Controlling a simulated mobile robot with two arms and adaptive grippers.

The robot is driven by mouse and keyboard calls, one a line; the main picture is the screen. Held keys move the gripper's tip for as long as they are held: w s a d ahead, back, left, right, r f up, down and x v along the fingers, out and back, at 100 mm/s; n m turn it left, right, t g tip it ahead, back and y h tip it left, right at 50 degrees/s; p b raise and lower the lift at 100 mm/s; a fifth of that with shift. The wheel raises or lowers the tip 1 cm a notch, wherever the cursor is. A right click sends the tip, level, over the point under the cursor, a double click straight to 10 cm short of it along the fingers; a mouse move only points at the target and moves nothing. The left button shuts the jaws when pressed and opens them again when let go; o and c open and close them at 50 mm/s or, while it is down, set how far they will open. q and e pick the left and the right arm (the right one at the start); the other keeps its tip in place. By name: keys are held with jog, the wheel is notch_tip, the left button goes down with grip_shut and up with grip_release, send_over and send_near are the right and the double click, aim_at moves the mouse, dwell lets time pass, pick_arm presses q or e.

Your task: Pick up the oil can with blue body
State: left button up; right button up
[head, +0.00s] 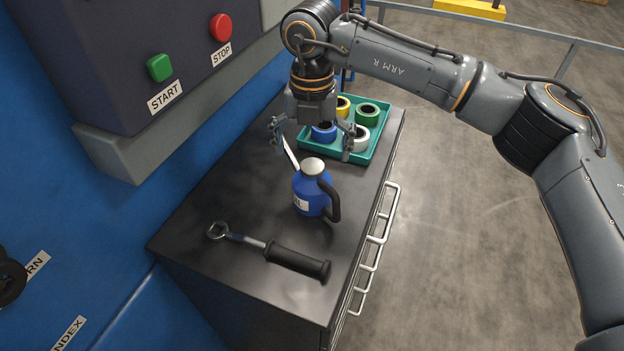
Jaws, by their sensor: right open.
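The oil can (311,190) has a blue body, a grey-white cap, a thin pale spout and a black handle on its right side. It stands upright on the dark top of the drawer cabinet (210,246). My right gripper (315,151) is open and points down above and just behind the can. Its left finger is beside the spout and its right finger is in front of the tray. Nothing is seen held between the fingers; I cannot tell whether a finger touches the spout. My left gripper is not in view.
A teal tray (377,150) with tape rolls in several colours stands behind the can. A tool with a ring end and black grip (297,262) lies in front. A blue machine with a control box (180,60) rises at the left.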

aim_at(312, 166)
notch_tip(312, 166, down, 4)
jog(key=shift+r+p, duration=0.15)
jog(key=shift+p, duration=0.15)
jog(key=shift+w+f, duration=0.1)
jog(key=shift+f, duration=0.15)
jog(key=shift+f+p, duration=0.85)
jog(key=shift+p, duration=0.1)
notch_tip(312, 166, down, 2)
jog(key=shift+f+p, duration=0.2)
jog(key=shift+p, duration=0.2)
jog(key=shift+f, duration=0.45)
jog(key=shift+c, duration=0.4)
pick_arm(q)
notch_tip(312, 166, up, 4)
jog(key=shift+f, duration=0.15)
pick_arm(e)
jog(key=c, duration=1.4)
